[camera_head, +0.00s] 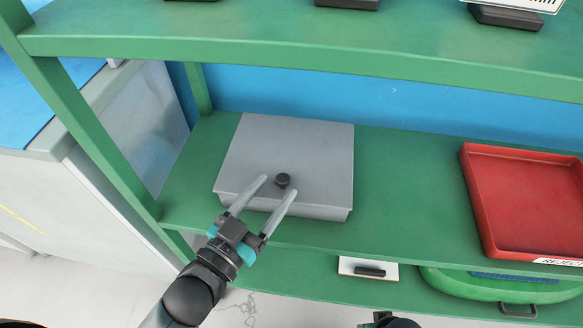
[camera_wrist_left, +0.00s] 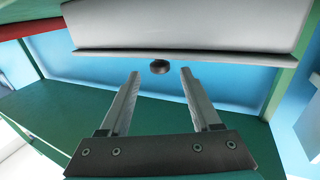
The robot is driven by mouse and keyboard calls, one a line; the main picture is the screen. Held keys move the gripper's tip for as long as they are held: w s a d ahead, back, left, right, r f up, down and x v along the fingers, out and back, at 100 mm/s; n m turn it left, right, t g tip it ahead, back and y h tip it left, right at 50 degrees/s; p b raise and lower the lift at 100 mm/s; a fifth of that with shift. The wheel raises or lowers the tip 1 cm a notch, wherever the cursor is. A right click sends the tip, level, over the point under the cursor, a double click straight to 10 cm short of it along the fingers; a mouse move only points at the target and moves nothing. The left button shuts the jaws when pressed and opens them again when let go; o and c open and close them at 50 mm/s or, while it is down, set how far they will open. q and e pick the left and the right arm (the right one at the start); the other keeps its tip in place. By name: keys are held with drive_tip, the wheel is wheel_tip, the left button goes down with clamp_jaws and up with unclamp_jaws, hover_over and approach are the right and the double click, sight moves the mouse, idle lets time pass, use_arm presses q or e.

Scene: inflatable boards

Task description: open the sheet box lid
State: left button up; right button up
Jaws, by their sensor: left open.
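The sheet box (camera_head: 332,211) is grey and stands on the green middle shelf. Its flat lid (camera_head: 290,145) is on and looks shut. A small round black knob (camera_head: 283,180) stands on the lid near its front edge. My left gripper (camera_head: 279,187) is open and empty, its two fingers reaching over the front of the lid with the knob between or just beyond the tips. In the left wrist view the knob (camera_wrist_left: 160,66) shows just beyond the gap between the fingertips; contact cannot be told. A dark part of my right arm shows at the bottom edge, without visible fingers.
A red tray (camera_head: 474,195) stands right of the box on the same shelf, with bare green shelf (camera_head: 405,190) between. The upper shelf (camera_head: 300,45) hangs above, and a green post (camera_head: 85,130) stands left. A green thing (camera_head: 440,285) sits lower right.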

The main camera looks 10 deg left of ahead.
sight(291, 175)
use_arm(q)
drive_tip(key=b+x, duration=0.1)
drive_tip(key=x, duration=0.6)
drive_tip(key=shift+w+b, duration=0.1)
drive_tip(key=shift+b, duration=0.25)
use_arm(e)
drive_tip(key=shift+t, duration=0.3)
drive_tip(key=r, duration=0.1)
drive_tip(key=w+r, duration=0.2)
drive_tip(key=shift+a+r, duration=0.3)
drive_tip(key=shift+r, duration=0.05)
use_arm(q)
clamp_jaws()
